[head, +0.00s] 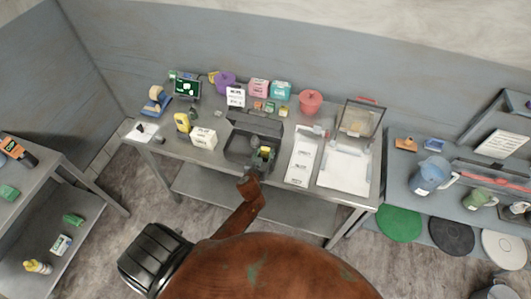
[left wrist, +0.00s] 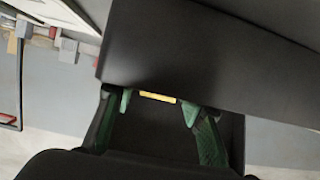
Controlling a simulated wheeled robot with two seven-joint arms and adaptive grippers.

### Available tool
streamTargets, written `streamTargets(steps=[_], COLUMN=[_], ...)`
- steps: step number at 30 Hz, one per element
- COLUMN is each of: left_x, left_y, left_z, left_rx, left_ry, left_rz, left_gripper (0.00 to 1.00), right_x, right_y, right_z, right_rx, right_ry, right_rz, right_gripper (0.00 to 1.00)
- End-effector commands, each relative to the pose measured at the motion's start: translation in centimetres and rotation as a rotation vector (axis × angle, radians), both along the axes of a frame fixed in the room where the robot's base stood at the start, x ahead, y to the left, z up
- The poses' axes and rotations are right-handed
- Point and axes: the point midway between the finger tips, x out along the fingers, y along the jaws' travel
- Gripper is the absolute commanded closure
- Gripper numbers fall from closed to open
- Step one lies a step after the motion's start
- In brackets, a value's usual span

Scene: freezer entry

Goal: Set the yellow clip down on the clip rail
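My left gripper (left wrist: 158,105) has green finger pads. In the left wrist view the pads stand well apart, with a small gap on each side of the yellow clip (left wrist: 157,97). The clip shows as a thin yellow strip between and beyond the fingertips, against dark surfaces. In the head view my left gripper (head: 264,156) is at the front of the black open box (head: 238,150) on the metal table, and a little yellow shows by its fingers. I cannot make out the clip rail for certain. My right gripper is not in view.
Right of the black box are a white labelled tray (head: 301,160) and a clear-lidded container (head: 346,168). A red pot (head: 311,101) and several coloured boxes stand behind. A yellow device (head: 182,122) and a white card (head: 204,138) are left. The floor in front is clear.

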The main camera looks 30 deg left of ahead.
Motion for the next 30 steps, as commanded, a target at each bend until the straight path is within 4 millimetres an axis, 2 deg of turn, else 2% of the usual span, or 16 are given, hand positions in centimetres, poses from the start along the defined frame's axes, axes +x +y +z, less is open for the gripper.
streamTargets(steps=[8, 19, 30], left_x=[0.17, 0.15, 0.18], left_y=[0.1, 0.09, 0.11], left_z=[-0.14, -0.14, 0.52], left_rx=[0.0, 0.0, 0.001], left_ry=[0.001, 0.001, -0.001], left_rz=[0.001, 0.001, 0.001], left_gripper=[0.63, 0.88, 0.88], right_x=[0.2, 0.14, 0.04], right_y=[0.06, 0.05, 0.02], right_z=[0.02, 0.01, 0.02], right_rx=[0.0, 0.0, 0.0], right_ry=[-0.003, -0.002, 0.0], right_rz=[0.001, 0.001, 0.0], right_gripper=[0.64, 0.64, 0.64])
